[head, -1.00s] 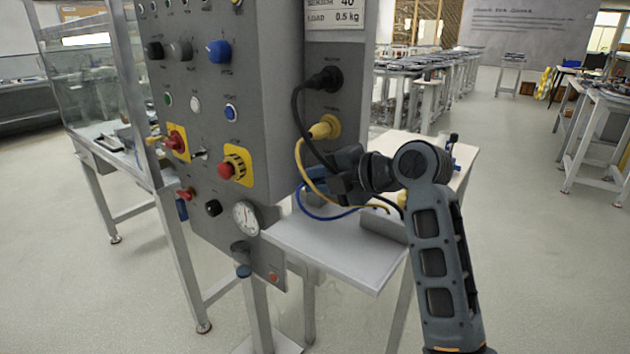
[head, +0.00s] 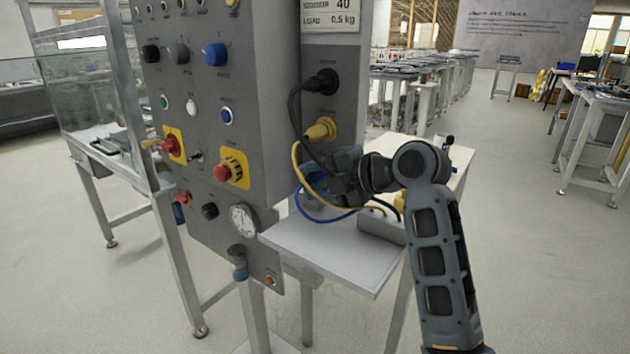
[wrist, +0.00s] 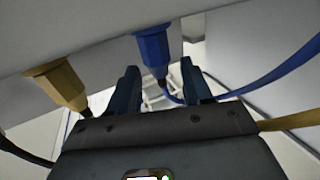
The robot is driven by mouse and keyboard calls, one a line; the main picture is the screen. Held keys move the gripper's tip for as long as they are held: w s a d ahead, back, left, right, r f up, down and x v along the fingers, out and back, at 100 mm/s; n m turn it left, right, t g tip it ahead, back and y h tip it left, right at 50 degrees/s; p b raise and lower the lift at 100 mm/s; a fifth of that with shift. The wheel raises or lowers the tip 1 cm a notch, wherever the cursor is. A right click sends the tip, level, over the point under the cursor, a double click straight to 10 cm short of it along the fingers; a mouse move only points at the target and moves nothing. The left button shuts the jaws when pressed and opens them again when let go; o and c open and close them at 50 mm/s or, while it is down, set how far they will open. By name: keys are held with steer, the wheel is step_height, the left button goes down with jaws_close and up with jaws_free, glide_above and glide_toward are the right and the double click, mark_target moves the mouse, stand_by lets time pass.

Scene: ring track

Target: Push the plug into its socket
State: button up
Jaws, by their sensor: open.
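The blue plug (wrist: 153,48) shows in the wrist view between the two fingers of my gripper (wrist: 160,82), which is open around it. Its far end is against or close to the pale panel face; I cannot tell how deep it sits. A yellow plug (wrist: 60,84) is left of the fingers in the wrist view. In the head view the yellow plug (head: 320,129) sits at a socket on the cabinet's side, below a black plug (head: 323,82) in the upper socket. My gripper's dark body (head: 342,180) hides most of the blue plug there.
The grey cabinet (head: 215,100) carries knobs, buttons and a gauge. Blue (head: 330,217), yellow and black cables loop from the side face to a box (head: 383,226) on a small table (head: 325,250). Open floor lies to the right.

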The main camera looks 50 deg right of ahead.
steer(key=v, duration=0.7)
steer(key=shift+s, duration=0.35)
steer(key=shift+s, duration=0.1)
